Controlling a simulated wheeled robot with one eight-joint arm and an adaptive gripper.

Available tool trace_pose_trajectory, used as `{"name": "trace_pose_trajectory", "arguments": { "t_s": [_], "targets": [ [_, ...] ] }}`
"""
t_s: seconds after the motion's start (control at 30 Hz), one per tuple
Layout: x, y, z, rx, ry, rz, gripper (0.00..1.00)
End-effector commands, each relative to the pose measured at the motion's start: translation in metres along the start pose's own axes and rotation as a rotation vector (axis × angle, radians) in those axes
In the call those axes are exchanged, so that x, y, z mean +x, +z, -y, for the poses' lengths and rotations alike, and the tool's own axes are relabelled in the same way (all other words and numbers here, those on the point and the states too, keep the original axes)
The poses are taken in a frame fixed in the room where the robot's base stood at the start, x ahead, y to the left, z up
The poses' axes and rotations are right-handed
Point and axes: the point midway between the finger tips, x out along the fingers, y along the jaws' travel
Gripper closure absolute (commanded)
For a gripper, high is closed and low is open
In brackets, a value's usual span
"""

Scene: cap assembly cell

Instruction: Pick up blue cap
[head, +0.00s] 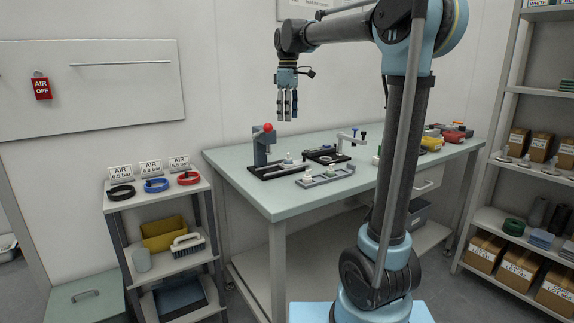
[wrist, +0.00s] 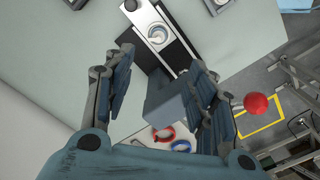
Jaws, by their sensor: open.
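My gripper (head: 287,117) is open and empty, pointing down high above the bench's left part. In the wrist view its fingers (wrist: 162,62) are spread, with the grey press (wrist: 165,104) below and between them. A pale round part (wrist: 157,35) sits on the press's base strip beyond the fingers. The press (head: 261,150), with its red knob (head: 267,128), stands below my gripper in the head view.
A light tray (head: 325,178) with pale round parts lies before a dark fixture (head: 325,155) on the bench (head: 270,203). Yellow and red items are at its right end. A cart (head: 155,196) at left holds black, blue and red rings. Shelves stand at right.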

Motion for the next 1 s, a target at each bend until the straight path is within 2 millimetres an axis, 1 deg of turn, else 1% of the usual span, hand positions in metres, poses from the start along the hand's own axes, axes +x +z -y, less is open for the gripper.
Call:
{"name": "trace_pose_trajectory", "arguments": {
  "t_s": [0.1,0.5,0.6,0.87,1.0],
  "targets": [
    [0.021,0.001,0.0,0.001,0.0,0.0,0.49],
    [0.09,0.001,0.0,0.002,0.0,0.0,0.49],
    [0.102,0.001,0.0,0.002,0.0,0.0,0.49],
    [0.117,0.001,-0.001,0.003,0.0,0.0,0.49],
    [0.136,0.002,-0.003,0.003,0.0,0.0,0.49]
  ]
}}
